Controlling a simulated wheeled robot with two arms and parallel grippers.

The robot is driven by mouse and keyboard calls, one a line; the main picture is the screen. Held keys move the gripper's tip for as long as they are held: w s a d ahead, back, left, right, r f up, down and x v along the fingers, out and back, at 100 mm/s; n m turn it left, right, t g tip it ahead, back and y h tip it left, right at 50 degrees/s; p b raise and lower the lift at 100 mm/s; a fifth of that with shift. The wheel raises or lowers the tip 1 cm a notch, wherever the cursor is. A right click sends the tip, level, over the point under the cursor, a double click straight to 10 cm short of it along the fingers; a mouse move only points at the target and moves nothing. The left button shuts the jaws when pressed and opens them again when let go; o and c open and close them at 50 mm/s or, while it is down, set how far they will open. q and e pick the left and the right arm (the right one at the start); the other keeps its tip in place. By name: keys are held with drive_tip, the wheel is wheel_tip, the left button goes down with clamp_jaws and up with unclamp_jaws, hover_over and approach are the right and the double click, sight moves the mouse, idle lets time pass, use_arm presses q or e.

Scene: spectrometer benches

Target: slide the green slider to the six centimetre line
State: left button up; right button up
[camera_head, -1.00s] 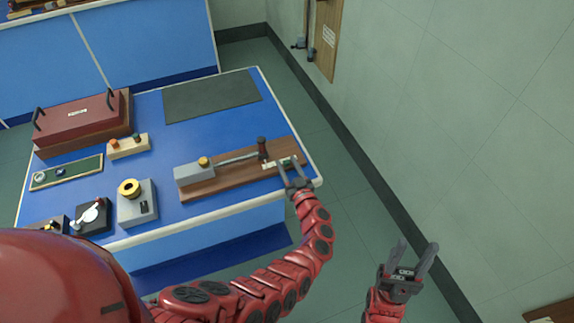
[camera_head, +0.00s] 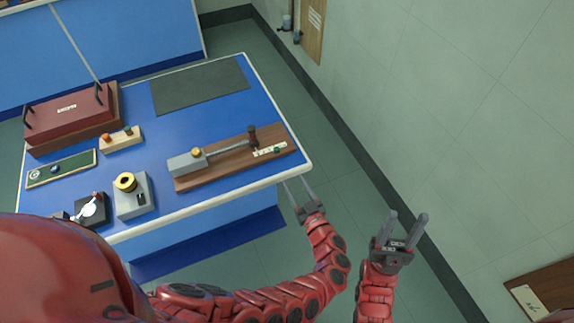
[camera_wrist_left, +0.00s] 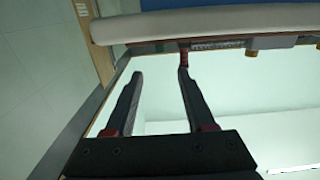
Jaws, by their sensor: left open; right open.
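A small green slider (camera_head: 276,150) sits on the pale scale strip (camera_head: 264,151), towards its right end. The strip lies on a brown wooden board (camera_head: 218,172) at the bench's right front corner; its marks are too small to read. My left gripper (camera_head: 294,180) is open and empty, just off the bench's front edge, apart from the slider. The left wrist view shows its two spread fingers (camera_wrist_left: 161,73) with nothing between them, below the bench rim. My right gripper (camera_head: 406,217) is open and empty, over the floor to the right.
The board also bears a grey block (camera_head: 187,164) and a rod with a dark red upright handle (camera_head: 252,136). The bench's pale rim (camera_head: 221,203) lies between my left gripper and the board. A dark mat (camera_head: 200,84) lies farther back. Floor to the right is free.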

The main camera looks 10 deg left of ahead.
use_arm(q)
drive_tip(key=shift+v, duration=1.6)
